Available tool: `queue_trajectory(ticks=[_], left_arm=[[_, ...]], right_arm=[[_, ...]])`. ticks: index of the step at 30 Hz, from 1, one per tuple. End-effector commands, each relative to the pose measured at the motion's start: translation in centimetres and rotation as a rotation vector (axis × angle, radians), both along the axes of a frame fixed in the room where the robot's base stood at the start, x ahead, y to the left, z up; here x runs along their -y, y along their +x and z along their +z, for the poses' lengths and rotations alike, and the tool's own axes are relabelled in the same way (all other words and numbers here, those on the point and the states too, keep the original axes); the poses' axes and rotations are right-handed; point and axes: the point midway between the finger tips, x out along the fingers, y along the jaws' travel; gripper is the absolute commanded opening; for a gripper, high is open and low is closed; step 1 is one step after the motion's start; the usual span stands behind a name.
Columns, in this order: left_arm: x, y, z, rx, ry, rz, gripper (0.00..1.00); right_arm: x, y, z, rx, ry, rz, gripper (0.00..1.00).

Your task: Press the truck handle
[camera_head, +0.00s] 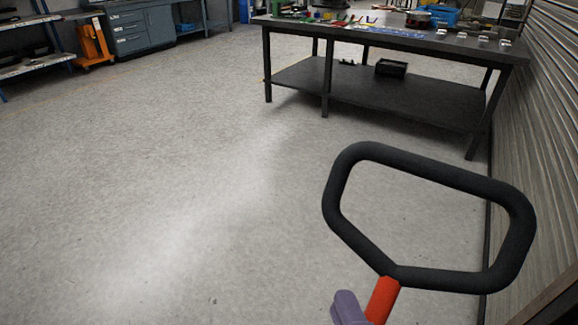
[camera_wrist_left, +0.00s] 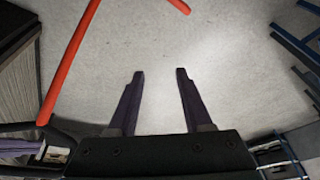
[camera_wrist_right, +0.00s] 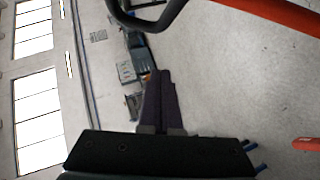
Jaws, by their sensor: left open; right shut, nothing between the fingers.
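The truck handle (camera_head: 440,175) is a black loop on a red shaft (camera_head: 383,299), at the lower right of the head view. Part of the black loop (camera_wrist_right: 148,18) shows at the top of the right wrist view, with the red shaft (camera_wrist_right: 275,14) to its right. My right gripper (camera_head: 347,305) is beside the red shaft, below the loop; its fingers (camera_wrist_right: 162,75) are shut and empty. Whether it touches the shaft I cannot tell. My left gripper (camera_wrist_left: 160,75) is open and empty over bare floor, with a red bar (camera_wrist_left: 68,62) to its left.
A dark workbench (camera_head: 390,38) with tools on top and a black bin (camera_head: 391,68) on its lower shelf stands behind the handle. A ribbed wall (camera_head: 545,130) runs along the right. The grey floor (camera_head: 150,180) is clear at left and centre.

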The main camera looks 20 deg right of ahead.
Motion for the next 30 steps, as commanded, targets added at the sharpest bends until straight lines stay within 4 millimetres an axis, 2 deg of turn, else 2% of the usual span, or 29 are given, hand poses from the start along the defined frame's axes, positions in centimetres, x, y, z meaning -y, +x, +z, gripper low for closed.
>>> queue_trajectory(ticks=[6, 10, 14, 24, 30], left_arm=[[0.1, 0.0, 0.1, 0.0, -0.004, 0.002, 0.5], [0.1, 0.0, 0.3, 0.0, -0.004, 0.002, 0.5], [0.1, 0.0, 0.6, 0.001, -0.003, 0.002, 0.5], [-0.1, 0.0, 0.9, 0.001, 0.004, -0.003, 0.5], [-0.2, 0.0, 1.0, 0.0, 0.008, -0.005, 0.5]], right_arm=[[0.1, 0.1, 0.0, 0.0, 0.0, -0.002, 0.0], [0.2, 1.0, -0.2, 0.001, -0.002, -0.003, 0.0], [0.5, 3.1, -0.7, 0.003, -0.002, -0.005, 0.0], [1.3, 9.9, -2.9, 0.002, -0.001, -0.004, 0.0], [3.5, 11.2, -4.1, -0.001, -0.002, -0.002, 0.0]])
